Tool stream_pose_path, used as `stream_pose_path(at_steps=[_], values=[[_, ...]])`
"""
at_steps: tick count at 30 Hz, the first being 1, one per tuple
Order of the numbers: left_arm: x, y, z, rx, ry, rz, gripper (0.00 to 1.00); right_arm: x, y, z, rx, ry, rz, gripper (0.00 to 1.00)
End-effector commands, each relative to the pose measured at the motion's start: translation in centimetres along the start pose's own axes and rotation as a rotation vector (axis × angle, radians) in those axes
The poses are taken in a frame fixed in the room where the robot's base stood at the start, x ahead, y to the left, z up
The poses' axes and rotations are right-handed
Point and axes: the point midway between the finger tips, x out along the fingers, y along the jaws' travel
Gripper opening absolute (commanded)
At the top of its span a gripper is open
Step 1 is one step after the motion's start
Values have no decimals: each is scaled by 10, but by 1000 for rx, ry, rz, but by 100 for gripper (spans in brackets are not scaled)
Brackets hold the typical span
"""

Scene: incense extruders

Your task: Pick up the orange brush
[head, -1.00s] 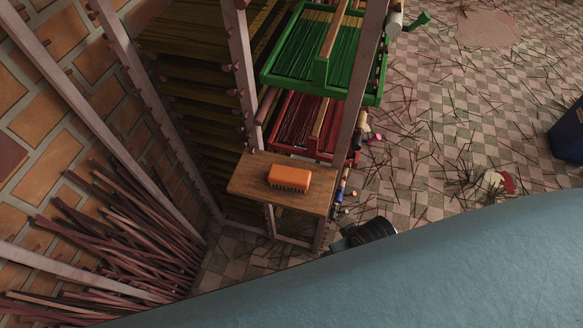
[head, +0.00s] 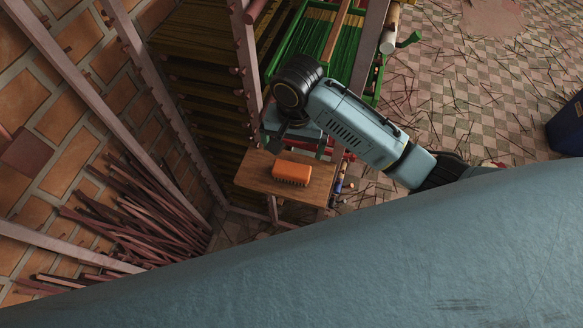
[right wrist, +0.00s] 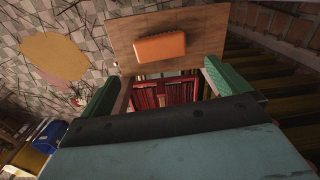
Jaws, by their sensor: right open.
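The orange brush (head: 291,173) lies bristles down on a small wooden shelf board (head: 256,180) fixed to the rack. It also shows in the right wrist view (right wrist: 161,47), on the board (right wrist: 202,22) beyond my fingers. My right gripper (right wrist: 156,90) is open and empty, its two green-padded fingers wide apart, short of the brush. In the head view my right arm reaches in from the right and its wrist is just behind the board; the fingers there are mostly hidden. My left gripper is not in view.
Rack posts (head: 164,104) stand beside the board. Green trays (head: 315,40) of sticks sit behind it, partly covered by my arm. Loose brown sticks (head: 142,217) lie against the brick wall at left. A dark blue bin (head: 566,130) stands at far right.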

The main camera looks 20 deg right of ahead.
Motion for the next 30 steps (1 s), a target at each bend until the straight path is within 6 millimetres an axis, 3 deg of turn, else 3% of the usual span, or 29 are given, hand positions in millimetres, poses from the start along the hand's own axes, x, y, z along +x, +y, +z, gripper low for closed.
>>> stream_pose_path(at_steps=[2, 5, 15, 23, 30], values=[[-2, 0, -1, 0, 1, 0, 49, -9, -1, -5, 29, 5, 22, 100], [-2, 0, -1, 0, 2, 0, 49, -5, 0, -7, 48, 3, 36, 100], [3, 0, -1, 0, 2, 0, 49, 56, 1, -7, 51, 4, 35, 100], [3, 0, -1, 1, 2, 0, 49, 76, 1, -6, 49, 4, 34, 100], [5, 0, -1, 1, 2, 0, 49, 111, 0, -5, 50, 5, 34, 100]])
